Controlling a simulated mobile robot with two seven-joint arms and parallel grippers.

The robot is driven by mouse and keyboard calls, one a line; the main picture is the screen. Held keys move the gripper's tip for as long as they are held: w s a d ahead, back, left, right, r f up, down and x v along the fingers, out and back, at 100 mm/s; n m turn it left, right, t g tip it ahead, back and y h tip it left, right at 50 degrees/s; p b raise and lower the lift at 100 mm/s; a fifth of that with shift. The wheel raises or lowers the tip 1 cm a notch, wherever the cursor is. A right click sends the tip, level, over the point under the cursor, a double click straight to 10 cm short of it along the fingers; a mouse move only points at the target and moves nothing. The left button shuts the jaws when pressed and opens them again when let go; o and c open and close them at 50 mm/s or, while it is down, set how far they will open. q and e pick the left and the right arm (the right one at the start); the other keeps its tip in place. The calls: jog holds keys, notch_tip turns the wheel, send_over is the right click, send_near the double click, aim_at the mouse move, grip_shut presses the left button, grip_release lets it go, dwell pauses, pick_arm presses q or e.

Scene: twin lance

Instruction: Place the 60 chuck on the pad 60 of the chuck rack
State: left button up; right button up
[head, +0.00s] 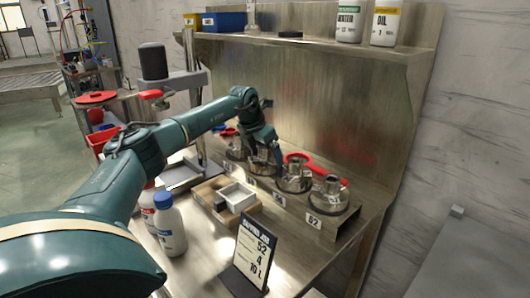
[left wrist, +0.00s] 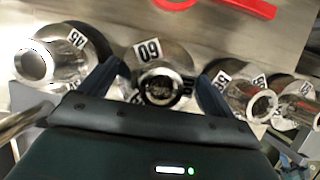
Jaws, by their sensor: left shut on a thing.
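The 60 chuck (left wrist: 160,75) is a short metal cylinder with a white "60" label, standing between the two fingers of my left gripper (left wrist: 158,88) in the left wrist view. In the head view my left gripper (head: 266,158) is over the rack and largely hides this chuck. The chuck rack (head: 333,232) carries a row of metal chucks. The chuck marked 45 (left wrist: 58,58) is on one side of the 60 chuck, and the 56 chuck (left wrist: 238,92) is on the other. Whether the 60 chuck touches its pad cannot be told. My right gripper is not in view.
The 52 chuck (head: 329,194) stands at the rack's right end. A red-handled tool (head: 312,162) lies behind the row. In front are a white tray (head: 237,194), a dark sign (head: 250,257) and white bottles (head: 169,227). A wall shelf (head: 300,42) hangs above.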

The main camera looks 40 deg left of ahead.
pick_arm(q)
jog(key=shift+r, duration=0.1)
jog(key=o, duration=1.4)
jog(key=shift+c, duration=0.2)
jog(key=v, duration=1.2)
